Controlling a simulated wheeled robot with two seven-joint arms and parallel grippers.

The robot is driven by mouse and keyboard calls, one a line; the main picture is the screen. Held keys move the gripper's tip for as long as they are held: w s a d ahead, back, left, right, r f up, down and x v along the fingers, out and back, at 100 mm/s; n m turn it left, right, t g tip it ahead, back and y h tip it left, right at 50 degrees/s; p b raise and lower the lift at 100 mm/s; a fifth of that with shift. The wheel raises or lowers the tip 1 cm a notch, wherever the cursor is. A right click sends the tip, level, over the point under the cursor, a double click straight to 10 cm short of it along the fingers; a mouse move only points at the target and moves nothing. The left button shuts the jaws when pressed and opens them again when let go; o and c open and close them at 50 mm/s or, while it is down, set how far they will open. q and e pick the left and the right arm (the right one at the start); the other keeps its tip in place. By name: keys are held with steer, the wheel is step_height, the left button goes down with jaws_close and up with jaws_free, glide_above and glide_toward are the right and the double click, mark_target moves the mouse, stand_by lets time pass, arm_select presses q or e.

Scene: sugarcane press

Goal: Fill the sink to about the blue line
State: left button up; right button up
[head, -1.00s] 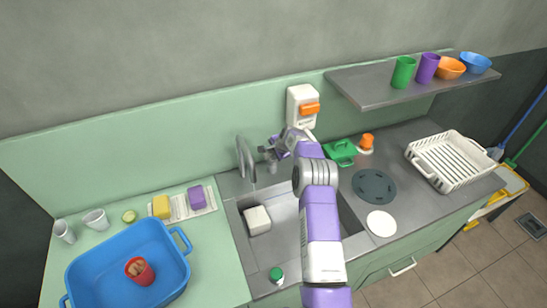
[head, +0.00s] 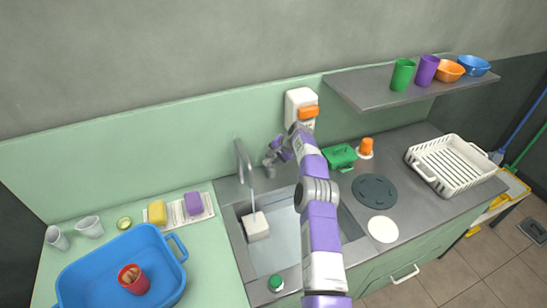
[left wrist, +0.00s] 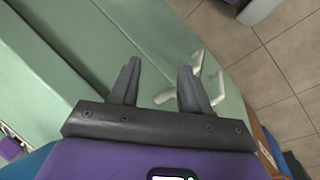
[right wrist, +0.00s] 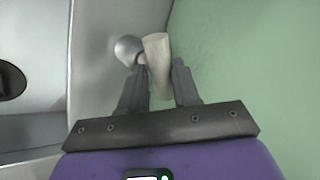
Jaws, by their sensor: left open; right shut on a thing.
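The steel sink (head: 284,252) is set in the counter, with a pale blue-grey inside that looks wet. A white block (head: 256,227) is in its back left corner. The grey tap (head: 243,158) stands behind it, and a thin stream (head: 252,195) falls from its spout. My right gripper (head: 276,154) is at the tap handle, right of the spout. In the right wrist view my right gripper (right wrist: 160,72) is shut on the pale tap handle (right wrist: 155,48). I cannot make out the blue line. My left gripper (left wrist: 157,70) is open and empty, seen only in the left wrist view.
A blue tub (head: 90,285) holding a red cup (head: 134,282) stands left of the sink. A yellow sponge (head: 157,212) and purple sponge (head: 194,203) lie behind it. A green-capped item (head: 276,283) sits at the sink's front. A white rack (head: 452,160) stands far right.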

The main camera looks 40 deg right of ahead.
steer(key=shift+w+r, duration=0.2)
steer(key=shift+r, duration=0.05)
steer(key=o, duration=0.9)
steer(key=shift+a, duration=0.1)
steer(key=shift+o, duration=0.4)
steer(key=shift+f, duration=0.15)
steer(key=shift+s, duration=0.1)
steer(key=v, duration=0.7)
steer(key=shift+r, duration=0.25)
